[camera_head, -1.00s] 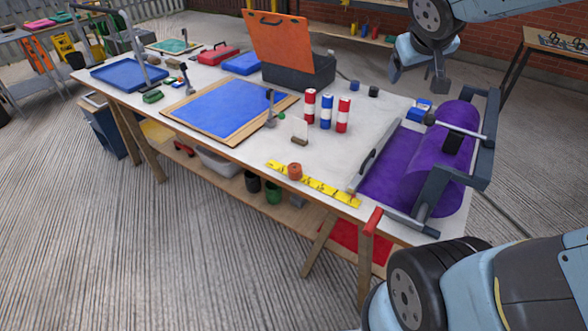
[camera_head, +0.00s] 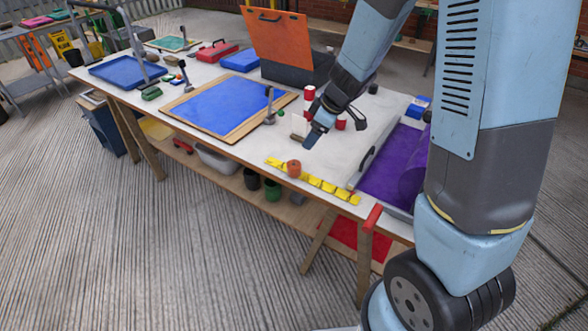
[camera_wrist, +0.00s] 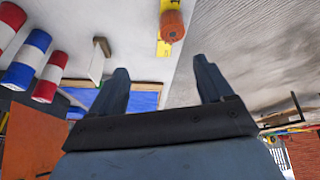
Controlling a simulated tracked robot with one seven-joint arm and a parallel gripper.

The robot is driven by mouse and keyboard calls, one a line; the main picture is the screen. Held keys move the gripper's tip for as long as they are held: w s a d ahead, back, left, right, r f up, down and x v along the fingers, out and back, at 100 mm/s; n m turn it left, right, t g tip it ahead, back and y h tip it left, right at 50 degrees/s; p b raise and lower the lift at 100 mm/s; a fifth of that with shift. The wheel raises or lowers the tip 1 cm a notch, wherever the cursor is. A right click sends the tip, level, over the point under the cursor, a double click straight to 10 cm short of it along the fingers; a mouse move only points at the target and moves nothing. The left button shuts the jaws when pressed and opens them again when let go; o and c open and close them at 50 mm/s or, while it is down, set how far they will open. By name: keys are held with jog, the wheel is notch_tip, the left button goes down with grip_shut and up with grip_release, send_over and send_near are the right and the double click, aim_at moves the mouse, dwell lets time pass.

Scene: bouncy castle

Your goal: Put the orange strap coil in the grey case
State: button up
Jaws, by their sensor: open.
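The orange strap coil (camera_head: 293,168) sits on the front edge of the table, on a yellow marked strip (camera_head: 325,186). The grey case (camera_head: 287,75) stands at the table's back with its orange lid (camera_head: 277,37) raised. My gripper (camera_head: 336,134) is open and empty above the table, to the right of the coil and higher than it. In the wrist view, the coil (camera_wrist: 172,26) shows beyond the open fingers (camera_wrist: 160,64), near the top. The case's lid (camera_wrist: 32,140) shows at lower left. My arm hides some of the area right of the case.
Red, white and blue cans (camera_wrist: 24,60) stand close to my gripper. A blue mat on a board (camera_head: 222,108) lies left of the coil. A small block with a white card (camera_head: 299,127) stands behind the coil.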

aim_at(295, 164)
jog(key=shift+g, duration=0.3)
jog(key=x, duration=0.6)
jog(key=s+x, duration=0.1)
jog(key=x, duration=0.2)
jog(key=shift+f, duration=0.3)
jog(key=shift+s+a+x, duration=0.15)
jog(key=shift+x, duration=0.7)
jog(key=shift+s+a+x, duration=0.1)
jog(key=shift+a+x, duration=0.05)
jog(key=shift+x, duration=1.7)
jog(key=c, duration=1.3)
jog(key=shift+o, duration=0.2)
jog(key=shift+r, duration=0.1)
